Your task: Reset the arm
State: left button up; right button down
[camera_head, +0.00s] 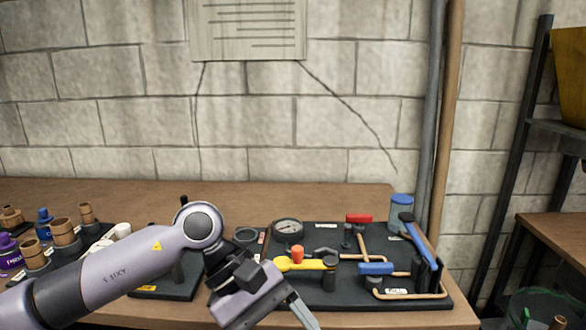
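My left arm, light purple, comes in from the lower left. My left gripper (292,305) is at the bottom centre, in front of the dark board (330,232) with pipes and valves. It is tilted down to the right, and its fingertips run close to the bottom edge of the picture. Only a pale grey finger shows clearly, so its opening cannot be told. No held object is visible. My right gripper is not in view.
The board carries a gauge (287,229), a yellow lever (302,264), a red handle (358,218) and blue handles (376,268). Several containers (62,231) stand at the left. The table's back (280,195) is clear.

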pick_arm(q)
jog(key=s+d+r+n+h, duration=0.3)
jog(key=d+r+n+h, duration=0.25)
jog(key=n+h, duration=0.65)
jog(key=w+a+f+m+t+y+p, duration=0.1)
jog(key=w+a+f+m+t+y, duration=0.25)
jog(key=m+t, duration=0.6)
jog(key=w+a+f+m+t+y, duration=0.2)
jog(key=a+f+m+t, duration=0.25)
jog(key=m, duration=1.05)
jog(key=w+a+f+m+t+y+p, duration=0.15)
jog(key=a+f+m+t, duration=0.25)
jog(key=m+t, duration=0.6)
jog(key=s+a+f+n+g+y, duration=0.4)
jog(key=s+a+f+n+y, duration=0.1)
jog(key=f, duration=0.5)
jog(key=s+a+f+n+g+y, duration=0.5)
jog(key=s+a+f+n, duration=0.3)
jog(key=s+f+n, duration=0.1)
notch_tip(320, 180, down, 2)
jog(key=shift+a+f+n, duration=0.15)
jog(key=shift+f+n, duration=0.1)
jog(key=shift+n, duration=0.5)
